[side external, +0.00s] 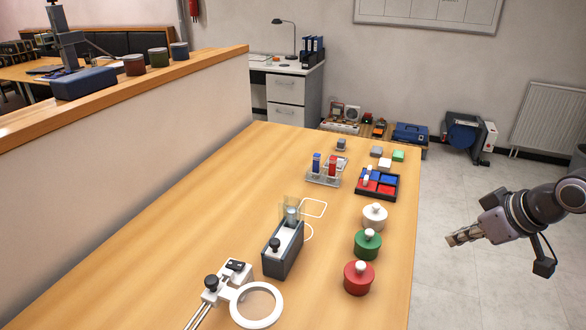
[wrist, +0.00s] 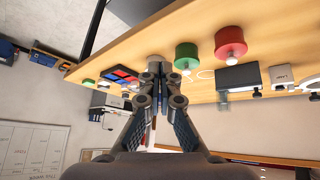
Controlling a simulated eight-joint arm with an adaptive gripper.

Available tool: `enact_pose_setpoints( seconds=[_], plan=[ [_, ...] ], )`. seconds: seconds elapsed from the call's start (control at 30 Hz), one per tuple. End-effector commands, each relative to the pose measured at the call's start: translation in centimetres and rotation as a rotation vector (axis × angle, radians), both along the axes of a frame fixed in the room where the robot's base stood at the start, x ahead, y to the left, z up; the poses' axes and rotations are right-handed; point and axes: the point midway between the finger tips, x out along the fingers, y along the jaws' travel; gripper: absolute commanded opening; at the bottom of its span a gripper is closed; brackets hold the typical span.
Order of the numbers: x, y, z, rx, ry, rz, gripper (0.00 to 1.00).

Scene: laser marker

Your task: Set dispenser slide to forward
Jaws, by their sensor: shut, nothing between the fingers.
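A dark grey box (side external: 284,257) with a light top stands on the wooden table, apparently the dispenser. A black knob (side external: 275,244) sits at the near end of its top. A grey cylinder (side external: 291,214) stands at its far end beside a clear panel. In the wrist view, tilted and upside down, the dark box (wrist: 238,78) shows right of my gripper. My gripper (side external: 451,241) is off the table's right edge in the side view, well apart from the box. Its fingers (wrist: 157,72) are shut and empty.
White, green and red lidded pots (side external: 375,216) (side external: 367,245) (side external: 358,278) line the table's right side, between my gripper and the box. A black tray (side external: 389,190) with coloured blocks, a vial rack (side external: 325,180) and a white ring stand (side external: 233,308) are also on the table.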

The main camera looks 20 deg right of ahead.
Motion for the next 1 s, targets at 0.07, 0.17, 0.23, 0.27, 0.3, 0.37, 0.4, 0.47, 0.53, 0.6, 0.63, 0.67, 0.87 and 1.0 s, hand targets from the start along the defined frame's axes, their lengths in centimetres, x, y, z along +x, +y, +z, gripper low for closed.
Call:
enact_pose_setpoints(
  seconds=[0.07, 0.17, 0.23, 0.27, 0.3, 0.37, 0.4, 0.47, 0.53, 0.6, 0.63, 0.67, 0.87, 1.0],
  plan=[
    [1.1, 1.1, 1.1, -0.050, 0.022, 0.094, 0.00],
    [2.5, 2.7, 2.5, -0.130, 0.055, 0.238, 0.00],
    [3.5, 3.9, 3.4, -0.187, 0.078, 0.343, 0.00],
    [3.9, 4.4, 3.8, -0.212, 0.087, 0.388, 0.00],
    [4.4, 5.2, 4.2, -0.243, 0.100, 0.448, 0.00],
    [5.3, 6.4, 4.9, -0.290, 0.118, 0.538, 0.00],
    [5.8, 7.2, 5.3, -0.322, 0.129, 0.598, 0.00],
    [6.6, 8.5, 5.8, -0.368, 0.145, 0.687, 0.00],
    [7.5, 10.0, 6.4, -0.423, 0.164, 0.794, 0.00],
    [8.3, 11.7, 6.9, -0.477, 0.181, 0.899, 0.00],
    [8.6, 12.4, 7.1, -0.499, 0.189, 0.945, 0.00],
    [8.9, 13.2, 7.3, -0.522, 0.195, 0.990, 0.00],
    [10.7, 18.5, 8.0, -0.671, 0.241, 1.294, 0.00],
    [11.4, 22.5, 8.1, -0.772, 0.270, 1.506, 0.00]
  ],
)
